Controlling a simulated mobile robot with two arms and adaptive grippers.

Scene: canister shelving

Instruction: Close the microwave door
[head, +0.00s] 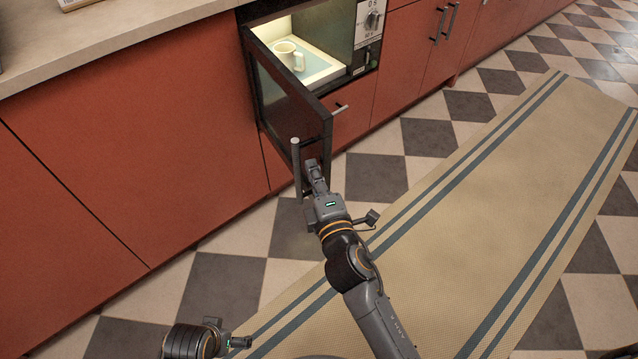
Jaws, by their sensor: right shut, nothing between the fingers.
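The microwave (368,30) is built into the red cabinets at the top middle, with its lit inside showing. Its dark door (290,100) stands wide open, hinged on the left and swung out into the room. A grey bar handle (297,170) is on the door's free edge. A cream mug (288,55) stands inside the microwave. My right gripper (314,168) is shut and empty at the door's free edge, just right of the handle. I cannot tell whether it touches the door. At the bottom left, part of my left arm shows, but its fingers are not clearly visible.
A countertop (110,45) runs along the top left above red cabinet fronts (150,130). A drawer handle (341,108) lies below the microwave. A beige striped rug (480,200) covers the checkered floor at right. The floor space right of the door is open.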

